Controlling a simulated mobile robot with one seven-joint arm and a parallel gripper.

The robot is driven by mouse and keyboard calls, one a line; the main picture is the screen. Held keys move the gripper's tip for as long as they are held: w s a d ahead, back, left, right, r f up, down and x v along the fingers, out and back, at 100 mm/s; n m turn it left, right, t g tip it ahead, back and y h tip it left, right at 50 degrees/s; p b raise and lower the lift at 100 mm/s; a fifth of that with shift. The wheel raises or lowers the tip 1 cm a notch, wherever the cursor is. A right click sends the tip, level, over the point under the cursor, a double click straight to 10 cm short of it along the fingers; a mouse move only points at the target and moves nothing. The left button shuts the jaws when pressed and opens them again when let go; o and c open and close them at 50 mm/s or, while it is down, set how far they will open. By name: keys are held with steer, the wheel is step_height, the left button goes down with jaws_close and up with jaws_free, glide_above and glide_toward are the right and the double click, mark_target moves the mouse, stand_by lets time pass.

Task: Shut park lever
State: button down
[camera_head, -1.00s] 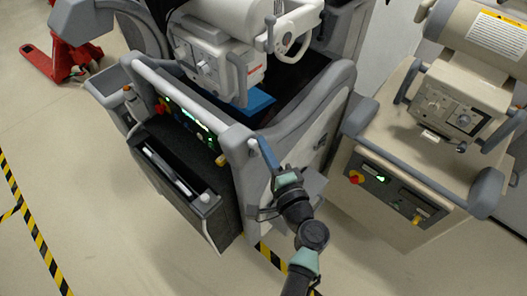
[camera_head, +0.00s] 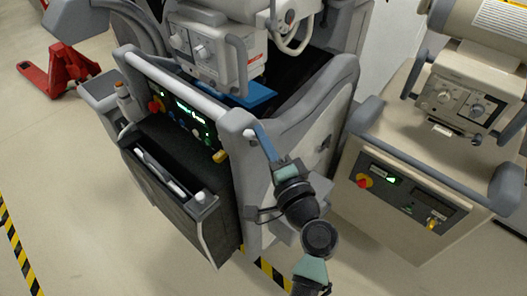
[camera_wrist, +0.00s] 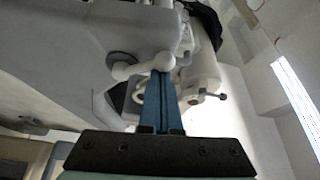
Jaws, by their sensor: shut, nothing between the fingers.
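A pale lever (camera_wrist: 143,66) with rounded ends shows in the wrist view on the grey side panel (camera_wrist: 60,50) of the near cart, by a dark round mount. It looks like the park lever. In the head view only a small grey fitting (camera_head: 322,146) shows on that side panel; I cannot tell its position there. My gripper (camera_head: 262,132) is shut and empty, its blue fingers beside the cart's front corner. In the wrist view the gripper (camera_wrist: 161,80) has its fingertips overlapping the lever's right end; I cannot tell whether they touch.
The near cart has a front panel (camera_head: 182,112) with a red knob and a yellow tab, and a pale rail above. A beige cart (camera_head: 385,215) stands to the right across a narrow gap. A red pallet jack (camera_head: 62,72) stands at back left.

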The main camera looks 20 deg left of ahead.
steer(key=f+n+y+b, duration=0.1)
steer(key=n+b, duration=0.2)
steer(key=b, duration=0.4)
steer(key=s+f+n+y+b, duration=0.1)
steer(key=n+y+b, duration=0.1)
steer(key=b, duration=0.6)
steer(key=s+a+f+n+y+b, duration=0.1)
steer(key=n+b, duration=0.3)
steer(key=b, duration=0.4)
steer(key=shift+s+f+n, duration=0.15)
steer(key=shift+f+n, duration=0.2)
steer(key=shift+n, duration=0.05)
steer(key=shift+s+a+b, duration=0.1)
steer(key=shift+b, duration=0.9)
